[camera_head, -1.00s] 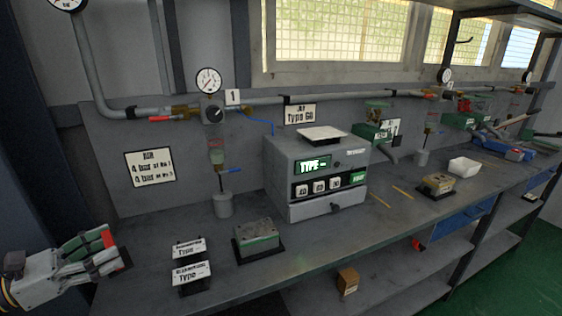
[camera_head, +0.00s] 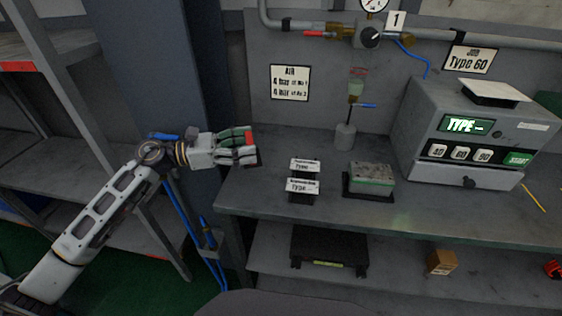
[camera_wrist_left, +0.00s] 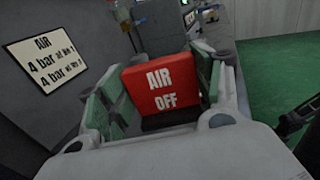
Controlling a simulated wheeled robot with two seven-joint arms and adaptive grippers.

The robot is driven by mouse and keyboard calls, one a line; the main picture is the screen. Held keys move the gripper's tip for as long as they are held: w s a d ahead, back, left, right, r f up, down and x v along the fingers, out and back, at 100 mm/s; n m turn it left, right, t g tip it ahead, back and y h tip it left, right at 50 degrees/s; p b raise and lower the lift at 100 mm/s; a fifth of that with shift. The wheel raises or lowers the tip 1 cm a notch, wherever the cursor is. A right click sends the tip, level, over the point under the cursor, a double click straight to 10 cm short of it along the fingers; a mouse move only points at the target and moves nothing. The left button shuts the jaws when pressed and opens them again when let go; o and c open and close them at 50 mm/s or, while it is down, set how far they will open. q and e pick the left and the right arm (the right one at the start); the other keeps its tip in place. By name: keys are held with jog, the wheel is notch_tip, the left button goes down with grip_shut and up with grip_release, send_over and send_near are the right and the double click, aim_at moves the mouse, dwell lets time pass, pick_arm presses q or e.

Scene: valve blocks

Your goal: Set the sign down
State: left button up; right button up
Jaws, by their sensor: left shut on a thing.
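The sign is a red plate reading "AIR OFF" with a dark base; it fills the middle of the left wrist view (camera_wrist_left: 162,88). In the head view its red part (camera_head: 249,138) shows at the fingertips. My left gripper (camera_head: 240,145) is shut on the sign, with a green-padded finger on each side. It is at the left end of the grey bench (camera_head: 340,215), low over the top. I cannot tell whether the sign's base touches the bench. My right gripper is not in view.
Two small "Type" plates (camera_head: 303,187) and a grey-green block (camera_head: 371,180) on a dark tray stand to the right. Farther right is a grey test box (camera_head: 465,150). A wall notice (camera_head: 290,82) hangs behind. Bare bench lies between the gripper and the plates.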

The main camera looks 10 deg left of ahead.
pick_arm(q)
notch_tip(320, 180, down, 3)
jog(key=shift+f, duration=0.25)
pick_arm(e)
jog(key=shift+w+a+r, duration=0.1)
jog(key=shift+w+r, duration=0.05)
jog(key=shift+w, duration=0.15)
pick_arm(q)
jog(key=shift+f, duration=2.5)
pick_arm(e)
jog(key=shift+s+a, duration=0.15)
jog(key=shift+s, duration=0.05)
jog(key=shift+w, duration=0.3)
